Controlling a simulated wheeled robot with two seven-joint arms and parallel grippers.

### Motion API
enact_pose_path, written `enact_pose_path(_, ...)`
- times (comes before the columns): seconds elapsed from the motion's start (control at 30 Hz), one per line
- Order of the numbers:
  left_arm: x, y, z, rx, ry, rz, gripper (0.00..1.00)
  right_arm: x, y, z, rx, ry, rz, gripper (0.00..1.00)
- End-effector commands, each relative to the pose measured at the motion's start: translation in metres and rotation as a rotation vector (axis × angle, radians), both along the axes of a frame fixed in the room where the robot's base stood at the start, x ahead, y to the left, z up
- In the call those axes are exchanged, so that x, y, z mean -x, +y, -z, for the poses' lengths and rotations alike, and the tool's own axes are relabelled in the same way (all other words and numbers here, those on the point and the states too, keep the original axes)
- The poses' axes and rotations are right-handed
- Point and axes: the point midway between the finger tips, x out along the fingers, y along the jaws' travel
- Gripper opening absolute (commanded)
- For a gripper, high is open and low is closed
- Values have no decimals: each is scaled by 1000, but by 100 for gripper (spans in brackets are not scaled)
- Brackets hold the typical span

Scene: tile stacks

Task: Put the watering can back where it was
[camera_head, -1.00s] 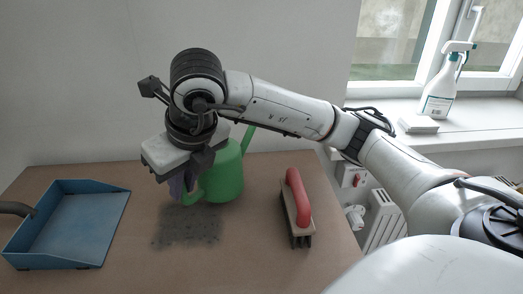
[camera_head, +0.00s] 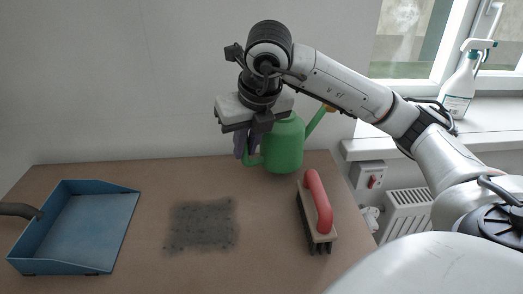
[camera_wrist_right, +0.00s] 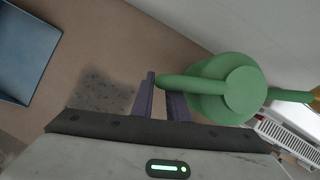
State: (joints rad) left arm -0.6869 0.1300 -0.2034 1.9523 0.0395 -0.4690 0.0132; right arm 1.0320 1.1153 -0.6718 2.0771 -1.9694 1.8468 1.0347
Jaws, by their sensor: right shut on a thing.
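The green watering can (camera_head: 284,147) is at the back of the brown table in the head view, near the wall. My right gripper (camera_head: 246,146) is shut on its handle, at the can's left side. In the right wrist view the can (camera_wrist_right: 228,88) shows from above, and its handle runs between the two purple fingers of the gripper (camera_wrist_right: 165,98). The can seems upright; whether its base touches the table I cannot tell. A dark dirt patch (camera_head: 201,225) lies on the table, in front and to the left of the can. My left gripper is not in view.
A blue dustpan (camera_head: 85,228) lies at the left of the table (camera_head: 150,266). A brush with a red handle (camera_head: 319,207) lies near the right edge, in front of the can. A spray bottle (camera_head: 461,84) stands on the windowsill. The table's middle is clear of objects.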

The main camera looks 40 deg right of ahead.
Motion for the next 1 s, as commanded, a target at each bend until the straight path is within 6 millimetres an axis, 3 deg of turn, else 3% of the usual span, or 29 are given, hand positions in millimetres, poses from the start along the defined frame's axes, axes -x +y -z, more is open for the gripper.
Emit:
enact_pose_path(0.1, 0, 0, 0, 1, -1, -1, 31, 4, -25, -1, 4, -3, 4, 0)
enact_pose_path(0.23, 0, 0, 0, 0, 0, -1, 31, 5, -38, -2, 2, -5, 1, 0)
enact_pose_path(0.37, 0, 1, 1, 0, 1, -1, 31, 6, -41, 3, 3, -3, -1, 0)
enact_pose_path(0.6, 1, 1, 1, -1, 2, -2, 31, 6, -41, 31, 3, -3, -1, 0)
enact_pose_path(0.93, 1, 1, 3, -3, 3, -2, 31, 5, -40, 34, 1, -6, -1, 0)
enact_pose_path(0.97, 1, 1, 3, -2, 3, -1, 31, 6, -40, 37, -1, 0, -2, 16)
enact_pose_path(1.0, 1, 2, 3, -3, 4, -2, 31, 6, -40, 36, -1, 0, -2, 22)
